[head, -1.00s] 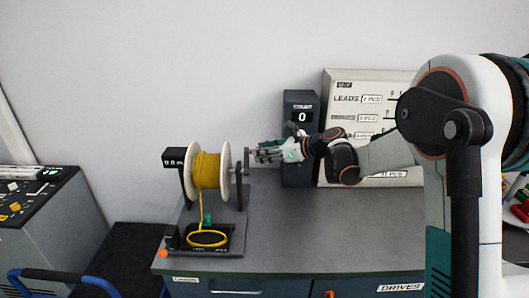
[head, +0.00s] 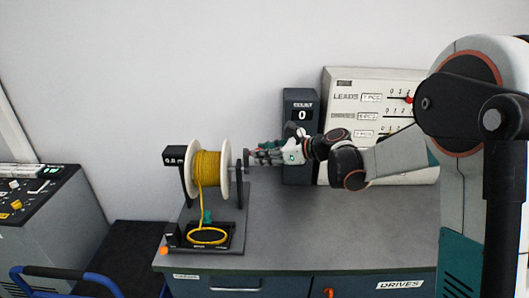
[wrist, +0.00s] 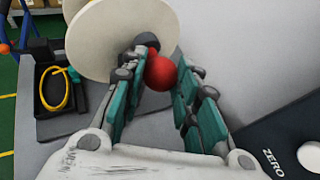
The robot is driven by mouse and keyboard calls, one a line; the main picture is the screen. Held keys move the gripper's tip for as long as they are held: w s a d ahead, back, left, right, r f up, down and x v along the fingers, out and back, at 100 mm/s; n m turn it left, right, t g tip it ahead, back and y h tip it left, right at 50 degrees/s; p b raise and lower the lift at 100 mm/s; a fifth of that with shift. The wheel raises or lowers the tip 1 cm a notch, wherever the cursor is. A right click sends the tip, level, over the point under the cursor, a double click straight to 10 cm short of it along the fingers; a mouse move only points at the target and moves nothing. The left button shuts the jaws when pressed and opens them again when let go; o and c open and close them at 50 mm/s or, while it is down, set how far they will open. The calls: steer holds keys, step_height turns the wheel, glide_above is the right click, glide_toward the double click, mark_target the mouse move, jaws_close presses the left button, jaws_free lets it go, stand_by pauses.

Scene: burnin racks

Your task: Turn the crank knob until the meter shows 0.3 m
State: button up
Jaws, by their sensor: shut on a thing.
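The crank knob is a red ball (wrist: 161,73) between my fingers in the wrist view. It sits beside the spool's white flange (wrist: 95,40). My gripper (wrist: 158,85) has a finger on each side of the knob and is shut on it. In the head view my gripper (head: 254,157) is at the right side of the spool (head: 207,168), which carries yellow cord, and its fingers mostly hide the knob. The meter (head: 174,155) is a small dark display left of the spool. Its digits are too small to read surely.
Yellow cord hangs to a coil (head: 207,236) in a black tray on the bench. A dark counter box (head: 301,112) showing 0 and a pale leads panel (head: 370,95) stand behind my arm. The bench top (head: 320,235) is clear at front right.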

steer(key=shift+s+f, duration=0.15)
steer(key=shift+s, duration=0.55)
steer(key=shift+s+f, duration=0.1)
steer(key=shift+s, duration=0.05)
steer(key=shift+s+f+b, duration=0.25)
steer(key=shift+s+b, duration=0.05)
steer(key=shift+s, duration=0.25)
steer(key=shift+s+f+b, duration=0.25)
steer(key=shift+s, duration=0.25)
steer(key=shift+s+f+b, duration=0.8)
steer(key=shift+f, duration=0.35)
steer(key=shift+s+f+b, duration=0.2)
steer(key=shift+f+b, duration=0.3)
steer(key=shift+f, duration=0.1)
steer(key=shift+s+f+b, duration=0.15)
steer(key=shift+f+b, duration=0.35)
steer(key=shift+f, duration=0.05)
